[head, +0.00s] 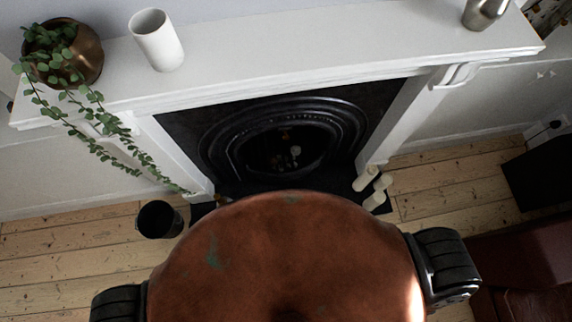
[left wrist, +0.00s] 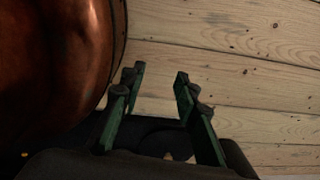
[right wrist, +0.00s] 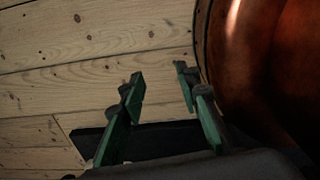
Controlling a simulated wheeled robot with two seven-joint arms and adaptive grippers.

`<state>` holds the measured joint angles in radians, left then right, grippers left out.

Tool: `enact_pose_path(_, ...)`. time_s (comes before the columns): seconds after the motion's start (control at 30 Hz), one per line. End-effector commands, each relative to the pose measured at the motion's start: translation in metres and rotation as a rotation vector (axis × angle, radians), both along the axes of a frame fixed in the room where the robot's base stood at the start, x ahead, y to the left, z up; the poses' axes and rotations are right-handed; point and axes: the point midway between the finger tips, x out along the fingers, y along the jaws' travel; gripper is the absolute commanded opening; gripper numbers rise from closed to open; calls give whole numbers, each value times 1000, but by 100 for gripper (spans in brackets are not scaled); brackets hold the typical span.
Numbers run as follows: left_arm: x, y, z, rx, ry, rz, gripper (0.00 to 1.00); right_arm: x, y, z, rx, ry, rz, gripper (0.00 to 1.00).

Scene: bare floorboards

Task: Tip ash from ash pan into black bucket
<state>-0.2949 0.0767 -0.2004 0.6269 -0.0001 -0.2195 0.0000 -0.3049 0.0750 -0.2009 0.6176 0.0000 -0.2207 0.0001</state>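The black bucket (head: 160,220) stands upright on the floorboards, left of the hearth. I cannot make out an ash pan for sure. A large rounded copper-coloured body (head: 290,255) with greenish spots fills the bottom middle of the head view; I cannot tell whether it is part of me. It also shows at the left of the left wrist view (left wrist: 55,60) and at the right of the right wrist view (right wrist: 255,70). My left gripper (left wrist: 160,75) and right gripper (right wrist: 159,75) are open and empty, either side of it, over floorboards. The head view hides their fingers.
A white fireplace has a dark arched opening (head: 290,152) behind a black hearth. Several white candles (head: 375,187) stand at its right. The mantel (head: 300,45) holds a trailing plant (head: 65,52), a white vase (head: 156,40) and a metal cup (head: 484,12). Dark red furniture (head: 520,255) is lower right.

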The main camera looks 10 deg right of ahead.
Motion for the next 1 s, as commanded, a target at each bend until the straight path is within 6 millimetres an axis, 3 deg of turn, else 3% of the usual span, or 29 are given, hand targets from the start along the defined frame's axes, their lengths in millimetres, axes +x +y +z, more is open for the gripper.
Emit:
enact_pose_path(0.17, -1, 0, 0, 0, 1, 0, 29, -2, -4, 0, -4, 2, 2, 30)
enact_pose_path(0.27, -8, 6, -1, 6, 10, 0, 36, 7, -8, -1, -5, -11, -7, 30)
enact_pose_path(0.37, 2, 1, -8, 0, -2, 2, 40, 25, 3, -11, 19, -50, -77, 30)
enact_pose_path(0.47, 21, -4, -20, -11, -23, 6, 40, 62, 21, -28, 75, -131, -231, 30)
enact_pose_path(0.7, 87, -36, -39, -59, -95, 22, 40, 191, 71, -64, 326, -374, -823, 30)
enact_pose_path(1.0, 158, -73, -26, -128, -175, 43, 40, 329, 121, -79, 726, -518, -1605, 30)
